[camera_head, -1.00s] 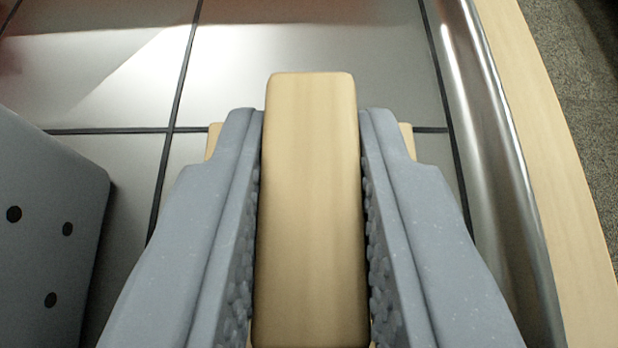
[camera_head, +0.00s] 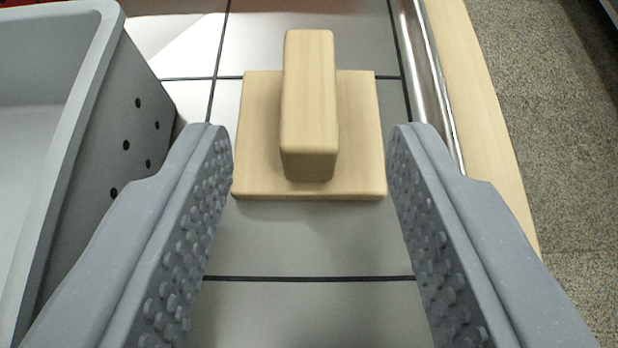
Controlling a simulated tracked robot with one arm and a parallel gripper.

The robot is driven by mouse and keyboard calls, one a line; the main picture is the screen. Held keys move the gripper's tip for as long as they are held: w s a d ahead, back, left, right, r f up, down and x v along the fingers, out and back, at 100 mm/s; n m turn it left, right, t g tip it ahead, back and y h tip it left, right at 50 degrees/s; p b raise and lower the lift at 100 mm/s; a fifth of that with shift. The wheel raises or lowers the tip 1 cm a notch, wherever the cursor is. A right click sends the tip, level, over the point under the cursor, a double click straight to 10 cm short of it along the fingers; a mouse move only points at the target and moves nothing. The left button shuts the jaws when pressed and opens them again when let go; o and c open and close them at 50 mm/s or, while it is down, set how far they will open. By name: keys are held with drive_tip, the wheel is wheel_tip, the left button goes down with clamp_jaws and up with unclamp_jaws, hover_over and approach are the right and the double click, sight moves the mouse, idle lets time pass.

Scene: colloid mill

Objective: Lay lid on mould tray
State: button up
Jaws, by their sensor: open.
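The lid is a pale wooden square plate (camera_head: 258,150) with a wooden block handle (camera_head: 309,105) on top. It lies flat on the metal tiled worktop, right of a grey tray. The grey tray (camera_head: 75,120) at the left has raised walls with small round holes and looks like the mould tray; its inside looks empty where I see it, and its left part is out of view. My gripper (camera_head: 310,150) is wide open and empty, its studded fingers on the near side of the lid, left and right of it, apart from the handle.
A shiny metal rail (camera_head: 432,80) and a wooden edge strip (camera_head: 475,110) run along the right side of the worktop. Beyond is a speckled grey floor (camera_head: 550,100). Bare worktop (camera_head: 310,240) shows in front of the lid. Something red (camera_head: 20,3) shows at the top left corner.

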drive_tip(key=v, duration=0.5)
drive_tip(key=shift+p, duration=0.4)
